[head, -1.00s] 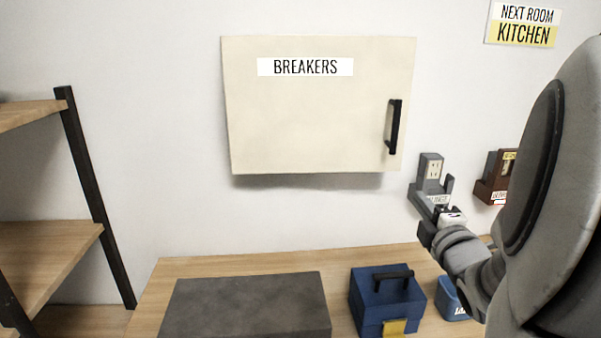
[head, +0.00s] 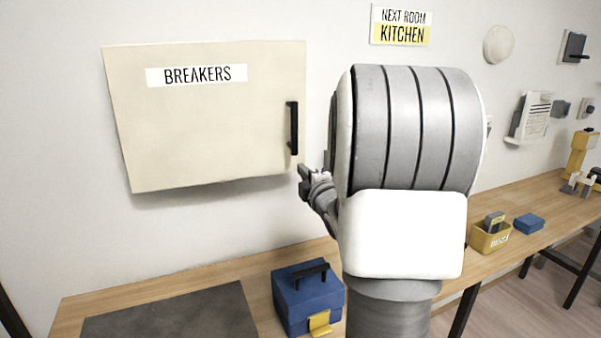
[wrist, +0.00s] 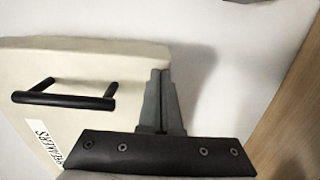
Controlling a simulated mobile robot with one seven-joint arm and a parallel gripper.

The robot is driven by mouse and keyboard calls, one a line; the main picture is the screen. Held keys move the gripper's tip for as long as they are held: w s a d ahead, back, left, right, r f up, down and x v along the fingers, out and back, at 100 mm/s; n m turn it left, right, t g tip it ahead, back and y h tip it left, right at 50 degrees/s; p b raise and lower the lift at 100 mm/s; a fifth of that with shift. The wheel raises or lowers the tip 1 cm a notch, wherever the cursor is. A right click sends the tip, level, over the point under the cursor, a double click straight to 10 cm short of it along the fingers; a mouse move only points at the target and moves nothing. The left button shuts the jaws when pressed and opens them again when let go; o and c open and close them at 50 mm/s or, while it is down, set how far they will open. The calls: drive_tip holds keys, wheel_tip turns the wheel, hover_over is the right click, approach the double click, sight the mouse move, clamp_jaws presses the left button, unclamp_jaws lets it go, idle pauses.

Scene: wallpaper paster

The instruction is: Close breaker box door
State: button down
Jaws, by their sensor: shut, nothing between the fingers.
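The breaker box door (head: 215,125) is a cream panel labelled BREAKERS on the wall, with a black vertical handle (head: 293,128) near its right edge. A shadow falls on the wall below it; I cannot tell if the door is fully flush. My gripper (head: 304,172) is just off the door's lower right corner, partly hidden by my arm. In the wrist view my gripper (wrist: 160,72) has its grey fingers together and empty, beside the door's edge (wrist: 110,52). The handle (wrist: 65,97) is left of the fingers. Contact between fingers and door is unclear.
A wooden workbench (head: 190,275) runs below, holding a dark grey mat (head: 180,315) and a blue toolbox (head: 305,295). A yellow bin (head: 490,237) and a small blue box (head: 529,223) are farther right.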

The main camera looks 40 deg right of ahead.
drive_tip(key=w, duration=0.1)
drive_tip(key=w+d+y, duration=0.1)
drive_tip(key=w+d+n, duration=0.1)
drive_tip(key=shift+r+t+y, duration=0.3)
drive_tip(key=shift+y, duration=0.1)
drive_tip(key=shift+w+a, duration=0.1)
idle(0.4)
drive_tip(key=shift+s+f+b, duration=0.2)
drive_tip(key=shift+b, duration=0.25)
